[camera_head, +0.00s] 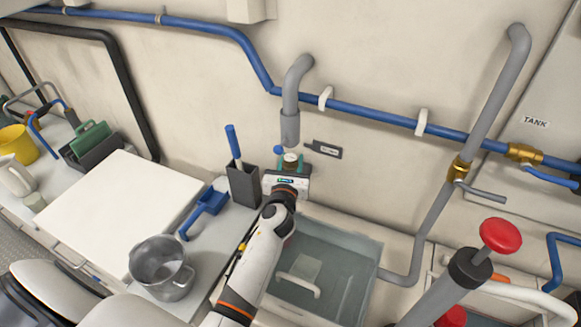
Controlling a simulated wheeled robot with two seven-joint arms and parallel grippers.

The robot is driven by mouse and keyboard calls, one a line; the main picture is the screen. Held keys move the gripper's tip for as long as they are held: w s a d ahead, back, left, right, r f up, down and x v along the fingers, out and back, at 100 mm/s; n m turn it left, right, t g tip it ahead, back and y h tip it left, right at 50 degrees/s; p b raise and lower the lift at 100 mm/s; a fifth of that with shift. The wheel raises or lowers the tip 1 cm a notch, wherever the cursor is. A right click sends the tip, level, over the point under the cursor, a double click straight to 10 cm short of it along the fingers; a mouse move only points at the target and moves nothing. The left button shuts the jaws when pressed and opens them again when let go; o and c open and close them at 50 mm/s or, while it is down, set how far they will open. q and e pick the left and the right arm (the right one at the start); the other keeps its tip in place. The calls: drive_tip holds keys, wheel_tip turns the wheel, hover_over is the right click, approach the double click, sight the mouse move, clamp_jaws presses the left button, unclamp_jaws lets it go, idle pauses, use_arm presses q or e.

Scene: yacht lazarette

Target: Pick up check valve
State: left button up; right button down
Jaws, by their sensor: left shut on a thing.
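My left arm reaches up from the bottom centre. My left gripper (291,164) has teal fingertips and is shut on the check valve (291,157), a small brass piece with a pale round top. The valve is between the fingers, just below the open lower end of a grey pipe (290,128) on the wall. The gripper body hides the valve's lower part. I cannot tell whether the valve touches anything below. My right gripper is not in view.
A dark holder (243,186) with a blue-handled tool stands close left of the gripper. A clear-lidded bin (360,258) is to the right. A red-knobbed pump (500,235) stands at right.

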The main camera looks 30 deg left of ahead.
sight(289, 162)
use_arm(q)
drive_tip(key=shift+r+p, duration=0.3)
drive_tip(key=shift+r, duration=0.2)
drive_tip(key=shift+s+d+r+p, duration=0.1)
drive_tip(key=shift+s+r+p, duration=0.15)
drive_tip(key=shift+r, duration=0.4)
drive_tip(key=shift+s+d+r+p, duration=0.1)
drive_tip(key=shift+r+p, duration=0.25)
drive_tip(key=shift+r, duration=0.25)
drive_tip(key=b+v, duration=0.3)
drive_tip(key=v, duration=1.4)
drive_tip(key=shift+s, duration=0.1)
drive_tip(key=shift+s, duration=0.1)
